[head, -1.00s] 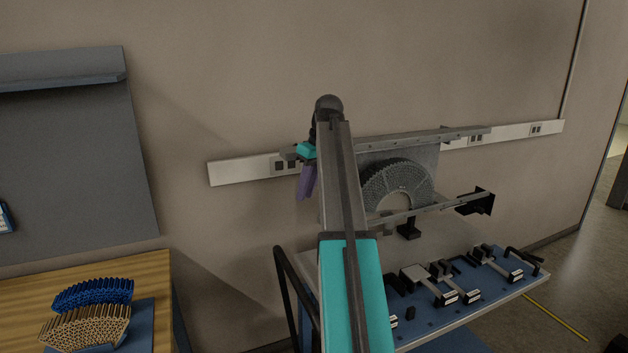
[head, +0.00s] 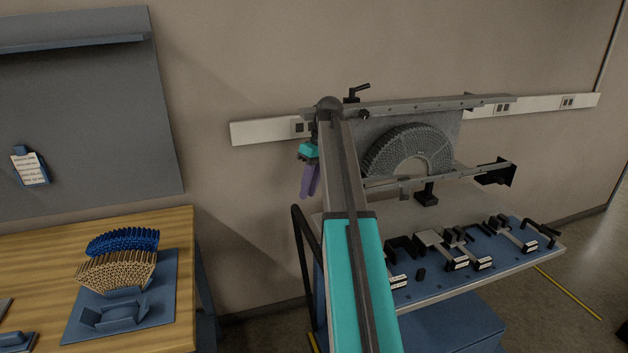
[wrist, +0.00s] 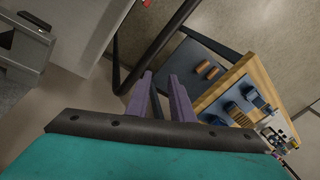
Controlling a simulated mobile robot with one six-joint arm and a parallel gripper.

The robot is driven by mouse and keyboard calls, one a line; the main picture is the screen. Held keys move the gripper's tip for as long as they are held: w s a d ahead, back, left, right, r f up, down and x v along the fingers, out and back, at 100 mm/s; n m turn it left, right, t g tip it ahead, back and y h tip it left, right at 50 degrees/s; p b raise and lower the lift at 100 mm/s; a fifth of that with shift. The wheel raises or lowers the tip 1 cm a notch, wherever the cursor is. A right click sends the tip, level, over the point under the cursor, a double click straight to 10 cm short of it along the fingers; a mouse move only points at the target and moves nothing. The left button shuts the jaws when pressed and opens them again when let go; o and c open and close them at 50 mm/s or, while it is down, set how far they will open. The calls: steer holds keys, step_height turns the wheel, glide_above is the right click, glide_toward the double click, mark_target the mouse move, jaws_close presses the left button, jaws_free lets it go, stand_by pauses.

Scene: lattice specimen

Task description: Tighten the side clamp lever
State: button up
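A fixture (head: 485,105) with grey metal rails holds a half-ring lattice specimen (head: 412,150) upright above the cart. A black lever (head: 359,91) stands on the fixture's top left. A black block (head: 497,173) sits at its right end. Another black bent handle (head: 541,229) is at the cart top's right edge. I cannot tell which is the side clamp lever. My gripper (head: 309,182) hangs fingers down, left of the fixture and apart from it. The wrist view shows its two purple fingers (wrist: 160,82) spread, with nothing between them.
The cart's blue panel (head: 430,290) carries several clamps. A black rail (head: 305,255) rises at the cart's left. A wooden table (head: 180,235) at left bears a blue tray (head: 165,318) and bundled tubes (head: 117,270). The wall (head: 240,60) is close behind.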

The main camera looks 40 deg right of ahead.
steer(key=shift+s+a+f, duration=0.1)
steer(key=shift+a+f, duration=0.25)
steer(key=shift+f, duration=0.3)
steer(key=shift+f, duration=0.1)
jaws_close()
steer(key=s+a+f+g+b, duration=0.1)
steer(key=s+a+f, duration=0.1)
steer(key=a+f, duration=0.75)
steer(key=s+a+f+g, duration=0.2)
steer(key=s+a+f, duration=0.15)
steer(key=f, duration=1.15)
steer(key=s+a+f+g+b, duration=0.1)
steer(key=s+a+f, duration=0.1)
steer(key=a+f, duration=0.8)
steer(key=s+a+f+m+g+h, duration=0.1)
steer(key=s+a+f, duration=0.2)
steer(key=s+f, duration=0.5)
steer(key=s+a+f+m, duration=0.1)
steer(key=s+a+f, duration=0.3)
steer(key=s+f, duration=0.45)
steer(key=s+a+f, duration=0.2)
steer(key=s+f, duration=0.3)
steer(key=s, duration=0.3)
steer(key=s+a+f+g+h+b, duration=0.1)
steer(key=s+a+f, duration=0.1)
steer(key=s+f, duration=0.3)
steer(key=s, duration=0.3)
steer(key=shift+a+m+g+h, duration=0.15)
steer(key=shift+m+g+h, duration=0.15)
